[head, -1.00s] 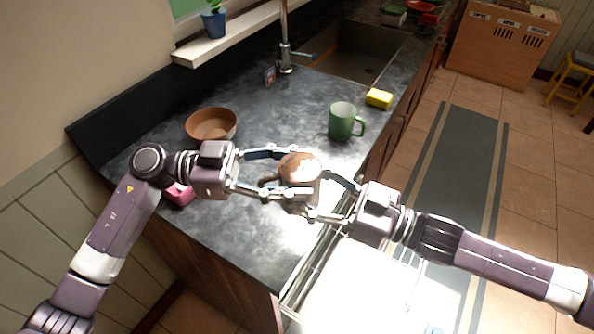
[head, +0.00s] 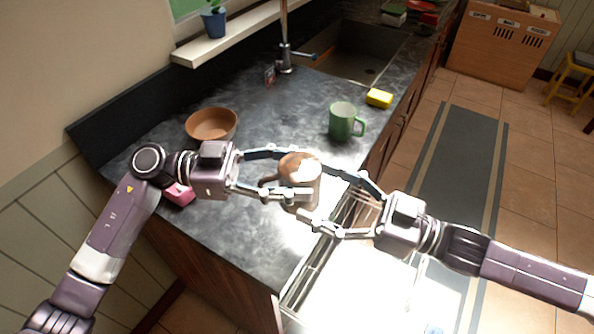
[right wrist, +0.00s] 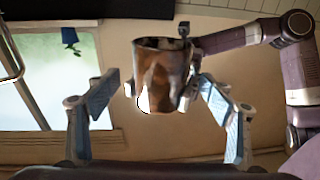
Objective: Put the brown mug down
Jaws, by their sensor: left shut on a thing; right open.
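The brown mug (head: 299,170) is between my two grippers in the head view, over the front part of the dark counter. My left gripper (head: 278,176) is shut on the mug from the left, at its handle side. My right gripper (head: 335,196) is open, with its fingers pointing at the mug from the right. In the right wrist view the brown mug (right wrist: 160,75) appears beyond and between the spread fingers of the right gripper (right wrist: 162,100). I cannot tell whether the mug's base touches the counter.
A brown bowl (head: 211,124) is at the left, and a pink thing (head: 180,194) lies by my left wrist. An open drawer (head: 350,280) sticks out in front. The sink (head: 355,55) is farther back.

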